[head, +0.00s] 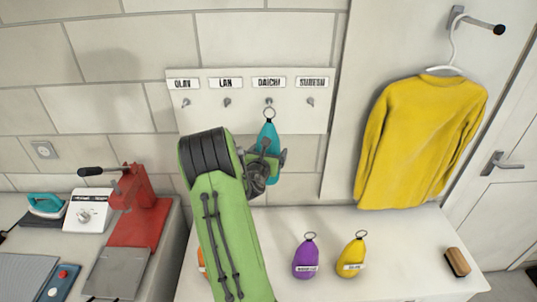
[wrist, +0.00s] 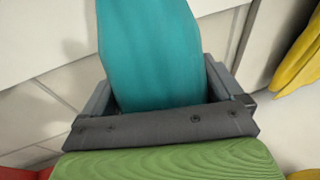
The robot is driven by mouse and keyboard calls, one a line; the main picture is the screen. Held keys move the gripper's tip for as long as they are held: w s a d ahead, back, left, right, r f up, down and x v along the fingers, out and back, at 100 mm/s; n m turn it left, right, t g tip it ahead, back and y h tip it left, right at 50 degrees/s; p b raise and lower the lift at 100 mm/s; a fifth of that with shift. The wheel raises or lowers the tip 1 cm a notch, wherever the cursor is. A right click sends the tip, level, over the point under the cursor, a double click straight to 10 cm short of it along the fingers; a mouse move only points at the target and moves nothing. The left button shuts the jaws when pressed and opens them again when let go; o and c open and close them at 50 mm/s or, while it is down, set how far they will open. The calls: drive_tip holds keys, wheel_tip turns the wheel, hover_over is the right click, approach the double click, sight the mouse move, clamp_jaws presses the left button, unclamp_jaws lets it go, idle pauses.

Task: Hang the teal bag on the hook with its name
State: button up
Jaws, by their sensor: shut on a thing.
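The teal bag (head: 267,136) is upright in front of the white hook board (head: 246,118), with its ring at the top. My gripper (head: 265,158) is shut on the bag's lower part. The wrist view shows the teal cloth (wrist: 150,50) between the jaws (wrist: 163,98). The ring is right at the hook (head: 269,101) under the DAICHI label (head: 269,83); I cannot tell whether it is around the hook or in front of it. The other hooks, under OLAV (head: 183,84), LAN (head: 225,84) and SURESH (head: 312,82), are bare. The teal bag's own name tag is not visible.
A purple bag (head: 306,260) and a yellow bag (head: 351,258) stand on the white counter; an orange one (head: 202,262) is partly behind my arm. A brush (head: 457,262) lies at right. A yellow sweater (head: 420,140) hangs at right. A red press (head: 140,205) stands at left.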

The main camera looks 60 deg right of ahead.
drive_tip(key=w+d+f+p, duration=0.1)
drive_tip(key=w+d, duration=0.2)
drive_tip(key=d, duration=0.2)
drive_tip(key=shift+d, duration=0.35)
idle(0.3)
idle(0.5)
drive_tip(key=o, duration=1)
drive_tip(key=shift+o, duration=0.2)
drive_tip(key=b+v, duration=0.3)
drive_tip(key=v, duration=1.2)
drive_tip(key=shift+s+a+b, duration=0.2)
drive_tip(key=shift+a+b, duration=0.15)
drive_tip(key=shift+a, duration=0.05)
